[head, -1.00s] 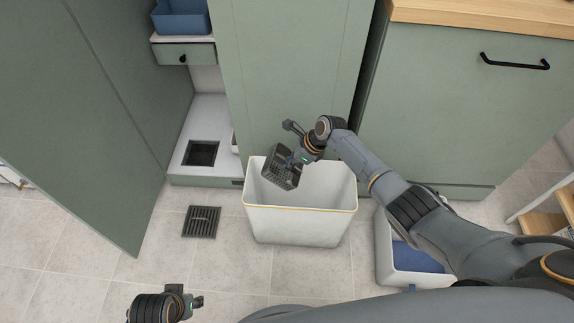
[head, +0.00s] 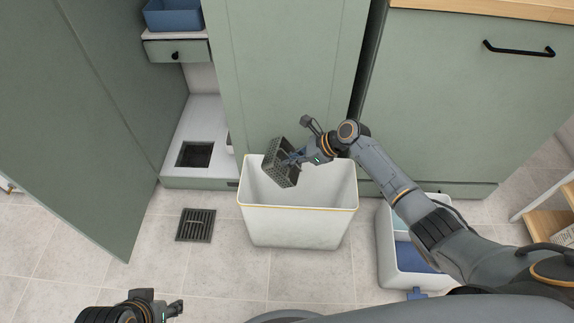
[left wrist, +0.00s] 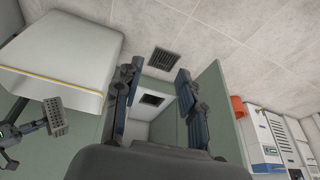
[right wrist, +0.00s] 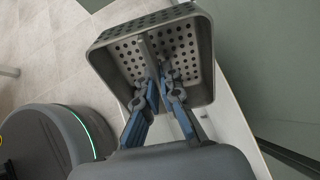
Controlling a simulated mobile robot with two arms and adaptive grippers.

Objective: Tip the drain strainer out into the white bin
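The drain strainer (head: 281,163) is a grey perforated basket, tilted on its side over the back left part of the white bin's mouth. My right gripper (head: 293,158) is shut on its central bar, as the right wrist view (right wrist: 162,85) shows. I make out no contents among the strainer's holes (right wrist: 185,45). The white bin (head: 298,228) stands upright on the floor, with a yellowish rim; its bottom is hidden. My left gripper (head: 176,308) is low at the bottom left, away from the bin. Its fingers are apart and empty in the left wrist view (left wrist: 158,80).
A square drain opening (head: 195,154) lies in the white cabinet base. A dark grate (head: 196,225) lies on the tiles left of the bin. An open green door (head: 85,120) stands at left. A white tub (head: 387,255) with blue contents stands right, partly behind my arm.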

